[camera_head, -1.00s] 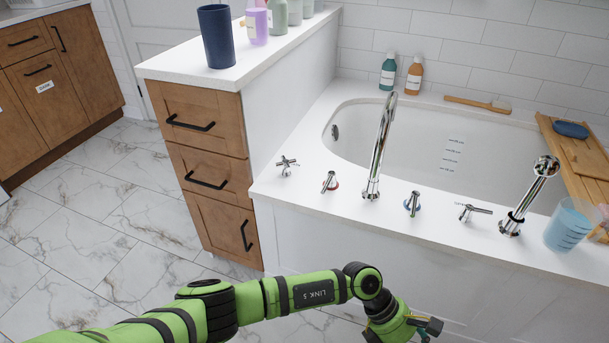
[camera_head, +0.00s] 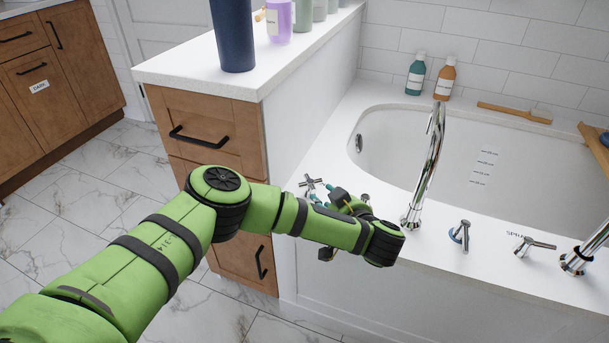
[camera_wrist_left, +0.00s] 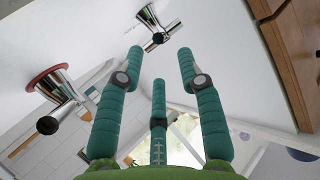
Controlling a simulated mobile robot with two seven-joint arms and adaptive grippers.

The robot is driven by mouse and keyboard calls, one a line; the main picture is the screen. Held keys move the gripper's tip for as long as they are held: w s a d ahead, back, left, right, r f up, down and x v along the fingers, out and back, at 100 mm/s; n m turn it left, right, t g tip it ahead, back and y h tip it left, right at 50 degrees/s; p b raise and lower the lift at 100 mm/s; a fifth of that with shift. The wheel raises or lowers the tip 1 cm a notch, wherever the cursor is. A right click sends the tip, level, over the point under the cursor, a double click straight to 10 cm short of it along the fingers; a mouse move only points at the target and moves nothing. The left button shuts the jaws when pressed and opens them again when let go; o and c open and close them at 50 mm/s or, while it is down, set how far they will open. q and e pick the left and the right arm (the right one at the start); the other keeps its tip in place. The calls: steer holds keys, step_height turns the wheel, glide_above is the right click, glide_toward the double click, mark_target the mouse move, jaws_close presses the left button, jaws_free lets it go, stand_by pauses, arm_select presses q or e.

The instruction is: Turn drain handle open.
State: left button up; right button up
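A chrome cross-shaped handle (camera_head: 312,182) stands on the white tub deck, at its left front corner; it is likely the drain handle, though I read no label on it. In the left wrist view the cross handle (camera_wrist_left: 158,28) is just beyond the fingertips. My left gripper (camera_head: 322,193) is beside it in the head view, partly hidden by my own wrist. In the left wrist view the left gripper (camera_wrist_left: 160,53) has its teal fingers spread and empty, apart from the handle. My right gripper is not in view.
A chrome lever with a red ring (camera_wrist_left: 50,80) stands close left in the left wrist view. The tall spout (camera_head: 428,170), a blue-ringed lever (camera_head: 461,234) and another lever (camera_head: 530,245) are further right. A wooden cabinet (camera_head: 208,129) stands left of the tub.

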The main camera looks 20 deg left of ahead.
mark_target(315, 190)
arm_select(q)
steer(key=b+x, duration=0.1)
steer(key=x, duration=0.5)
steer(key=shift+f, duration=0.1)
steer(key=shift+w+a, duration=0.15)
steer(key=shift+a, duration=0.05)
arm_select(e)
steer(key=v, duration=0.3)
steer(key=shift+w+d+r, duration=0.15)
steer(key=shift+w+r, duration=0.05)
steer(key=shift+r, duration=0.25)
